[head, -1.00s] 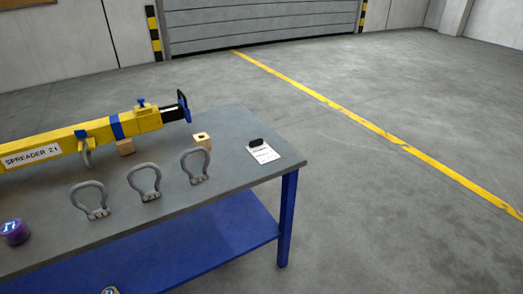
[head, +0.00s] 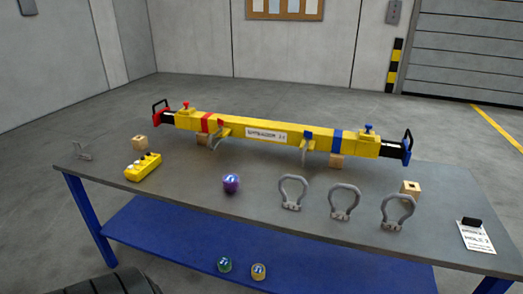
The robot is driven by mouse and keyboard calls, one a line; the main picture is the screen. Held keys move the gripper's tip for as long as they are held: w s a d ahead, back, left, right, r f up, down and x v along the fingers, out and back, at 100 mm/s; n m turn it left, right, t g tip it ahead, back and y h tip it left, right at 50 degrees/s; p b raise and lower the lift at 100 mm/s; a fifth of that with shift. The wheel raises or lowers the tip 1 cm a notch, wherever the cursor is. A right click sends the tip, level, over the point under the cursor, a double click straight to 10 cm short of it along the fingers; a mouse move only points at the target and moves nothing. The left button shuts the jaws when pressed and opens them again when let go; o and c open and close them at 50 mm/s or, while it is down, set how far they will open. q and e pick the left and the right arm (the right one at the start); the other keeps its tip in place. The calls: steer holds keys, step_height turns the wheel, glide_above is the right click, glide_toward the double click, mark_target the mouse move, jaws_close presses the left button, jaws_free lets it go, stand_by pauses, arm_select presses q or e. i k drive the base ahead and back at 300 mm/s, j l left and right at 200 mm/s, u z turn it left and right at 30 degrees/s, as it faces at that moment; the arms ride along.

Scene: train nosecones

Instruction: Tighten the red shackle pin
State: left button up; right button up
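The yellow spreader beam (head: 240,131) lies across the back of the grey table. A grey shackle (head: 216,145) hangs near its left end, below a red band (head: 205,123). Small red parts show above this shackle, but they are too small to tell the pin or how far in it sits. A second shackle (head: 304,150) hangs under a blue part near the right end. A red knob (head: 186,105) tops the left end and a blue knob (head: 369,128) the right. Neither gripper is in view.
Three loose grey shackles (head: 343,202) stand along the table front, with a purple ball-like item (head: 230,183) left of them. A yellow control box (head: 143,166), wooden blocks (head: 139,143) and a label card (head: 476,236) also lie there. Small round items (head: 258,271) sit on the blue shelf (head: 190,245).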

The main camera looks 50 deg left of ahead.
mark_target(220, 122)
steer(key=u, duration=1.75)
